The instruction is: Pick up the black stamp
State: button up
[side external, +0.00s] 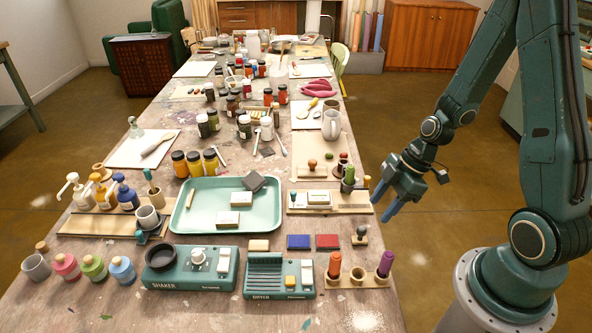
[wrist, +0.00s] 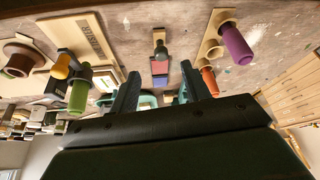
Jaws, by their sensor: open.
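A small stamp with a dark, blackish handle (side external: 361,231) stands upright on a light wooden holder at the table's right side, right of the red ink pad. In the wrist view its dark handle (wrist: 160,50) shows ahead, between the lines of my two fingers. My gripper (side external: 384,204) is open and empty, raised above and a little right of the stamp, near the table's right edge. Its two blue-green fingers also show spread apart in the wrist view (wrist: 160,73). The gripper does not touch the stamp.
A red pad (side external: 328,241) and a blue pad (side external: 298,242) lie left of the stamp. A wooden holder with an orange (side external: 334,264) and a purple handle (side external: 385,263) stands in front. Behind is a board (side external: 345,207) with a green handle (side external: 348,178). A teal tray (side external: 190,225) lies farther left.

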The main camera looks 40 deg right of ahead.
aim_at(364, 228)
jog(key=shift+x, duration=2.35)
jog(key=shift+f, duration=0.1)
jog(key=shift+x, duration=2.5)
jog(key=shift+w+a, duration=0.1)
jog(key=shift+a, duration=0.05)
grip_shut()
